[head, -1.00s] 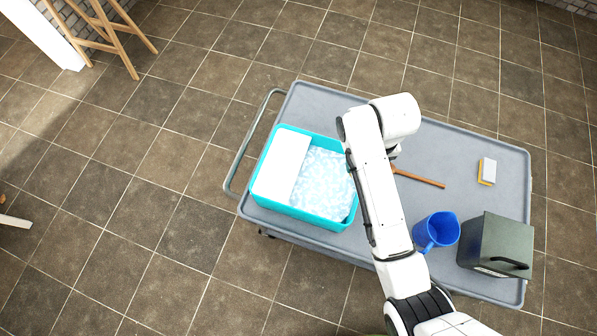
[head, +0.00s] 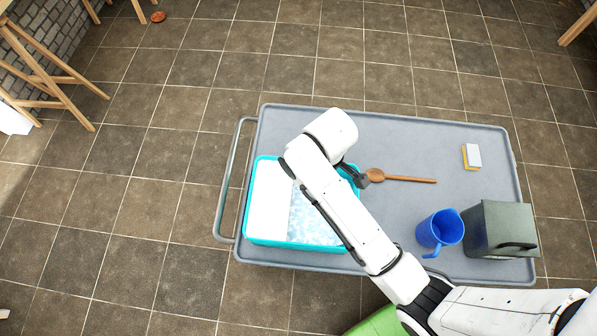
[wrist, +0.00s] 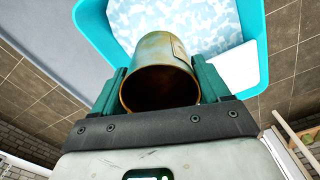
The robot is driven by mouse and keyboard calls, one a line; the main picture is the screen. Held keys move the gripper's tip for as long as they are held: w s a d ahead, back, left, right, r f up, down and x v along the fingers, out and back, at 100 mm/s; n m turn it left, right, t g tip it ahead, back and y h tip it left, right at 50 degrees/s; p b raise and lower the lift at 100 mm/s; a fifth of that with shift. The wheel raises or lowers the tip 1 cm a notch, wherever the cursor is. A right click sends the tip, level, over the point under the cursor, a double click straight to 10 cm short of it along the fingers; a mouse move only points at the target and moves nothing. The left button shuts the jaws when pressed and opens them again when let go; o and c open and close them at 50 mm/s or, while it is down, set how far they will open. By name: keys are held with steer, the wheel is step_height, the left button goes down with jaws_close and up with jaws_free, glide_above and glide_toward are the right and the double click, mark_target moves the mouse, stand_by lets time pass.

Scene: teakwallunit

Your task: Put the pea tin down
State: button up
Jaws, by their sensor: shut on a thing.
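My gripper (wrist: 161,78) is shut on the pea tin (wrist: 160,48) in the wrist view, one teal finger on each side. The tin is a brownish, worn-looking cylinder with its open, dark end facing the wrist camera. The turquoise tub (wrist: 256,30) with pale, foamy-looking contents shows beyond the tin, apart from it as far as I can tell. In the head view my arm reaches across the tub (head: 250,205) and its right edge. The tin is hidden there behind my arm, and only a dark bit of the gripper shows.
The grey cart top (head: 400,145) carries a wooden spoon (head: 405,179), a yellow and white sponge (head: 472,156), a blue jug (head: 440,230) and a dark grey box (head: 500,228). A white board (head: 268,206) covers the tub's left part. The cart's back middle is clear.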

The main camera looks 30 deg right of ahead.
steer(key=s+f+n+b, duration=0.1)
steer(key=f, duration=0.4)
steer(key=s+f+n+b, duration=0.1)
steer(key=f+b, duration=0.1)
steer(key=f, duration=0.3)
steer(key=s+f+n+b, duration=0.2)
steer(key=f, duration=0.3)
steer(key=shift+s+d, duration=0.1)
steer(key=shift+f, duration=0.1)
steer(key=o, duration=1)
steer(key=shift+o, duration=0.2)
step_height(320, 180, up, 12)
steer(key=p, duration=0.2)
steer(key=s+d+r+m+t, duration=0.1)
steer(key=s+d+r+m, duration=0.1)
steer(key=s+d+m, duration=0.5)
steer(key=s+m, duration=0.2)
steer(key=m, duration=0.2)
steer(key=shift+s+d+r, duration=0.15)
steer(key=shift+s+d, duration=0.1)
steer(key=shift+s, duration=0.15)
